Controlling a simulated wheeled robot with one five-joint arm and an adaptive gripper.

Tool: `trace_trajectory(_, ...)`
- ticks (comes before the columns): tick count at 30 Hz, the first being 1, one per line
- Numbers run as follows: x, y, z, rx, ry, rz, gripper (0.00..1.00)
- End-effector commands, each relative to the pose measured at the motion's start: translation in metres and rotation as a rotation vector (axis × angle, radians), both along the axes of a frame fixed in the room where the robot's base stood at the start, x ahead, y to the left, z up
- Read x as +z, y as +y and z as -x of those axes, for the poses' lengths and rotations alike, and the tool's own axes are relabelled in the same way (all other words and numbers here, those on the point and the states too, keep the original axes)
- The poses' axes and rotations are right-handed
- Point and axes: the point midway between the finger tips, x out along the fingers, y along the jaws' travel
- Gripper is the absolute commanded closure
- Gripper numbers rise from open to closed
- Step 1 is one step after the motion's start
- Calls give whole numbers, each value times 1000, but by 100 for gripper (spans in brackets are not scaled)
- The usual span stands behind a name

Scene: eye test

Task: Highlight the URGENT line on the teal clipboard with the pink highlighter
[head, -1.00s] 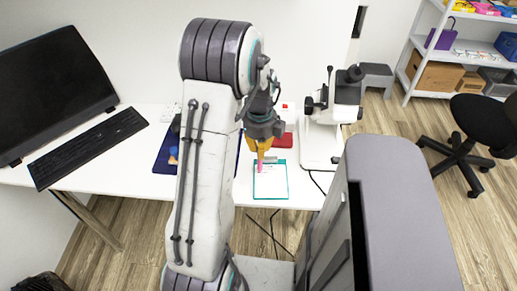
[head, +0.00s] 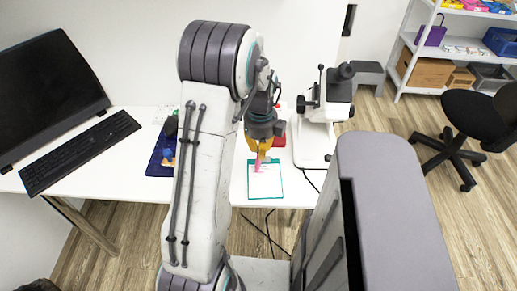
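The teal clipboard (head: 265,198) lies flat near the front edge of the white table, with a white sheet on it. The writing is too small to read, so I cannot tell which line says URGENT. My gripper (head: 262,155), with yellow fingers, points down over the upper part of the clipboard. It is shut on the pink highlighter (head: 258,165), whose lower end is over the sheet's upper left part. I cannot tell whether the tip touches the paper. The gripper hides part of the clipboard's top edge.
A red item (head: 279,141) lies behind the clipboard. A white microscope (head: 316,140) stands to its right. A dark blue mat (head: 158,166) with small items is left of my arm. A keyboard (head: 80,152) and monitor (head: 48,95) fill the table's left side.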

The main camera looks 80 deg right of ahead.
Motion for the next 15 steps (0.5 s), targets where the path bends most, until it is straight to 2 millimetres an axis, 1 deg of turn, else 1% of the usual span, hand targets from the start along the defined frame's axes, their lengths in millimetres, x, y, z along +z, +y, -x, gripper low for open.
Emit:
trace_trajectory(8, 0, -1, 5, 0, 0, 0, 100)
trace_trajectory(15, 0, -2, 13, -1, 1, -1, 100)
